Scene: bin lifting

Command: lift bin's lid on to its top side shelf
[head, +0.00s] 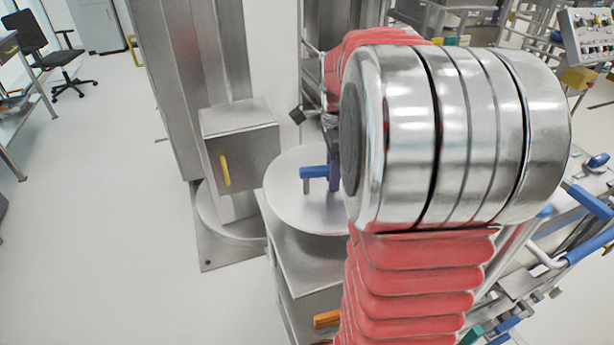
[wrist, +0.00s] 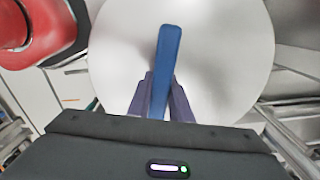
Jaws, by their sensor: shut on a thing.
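The lid is a round pale metal disc (head: 285,200) in the middle of the head view, and it fills much of the wrist view (wrist: 225,50). It has a blue bar handle (head: 313,172), seen lengthwise in the wrist view (wrist: 168,65). My gripper (wrist: 165,92) has its purple fingers shut on this handle. In the head view my gripper (head: 334,172) is partly hidden by my arm, as is the lid's right side. A boxy grey metal body (head: 310,268) stands below the lid. I cannot tell whether the lid touches it.
A grey metal box with a yellow handle (head: 225,170) stands left of the lid, by tall metal columns (head: 175,90). An orange handle (head: 327,318) is low on the grey body. Metal frames with blue handles (head: 590,200) crowd the right. The floor at left (head: 90,220) is clear.

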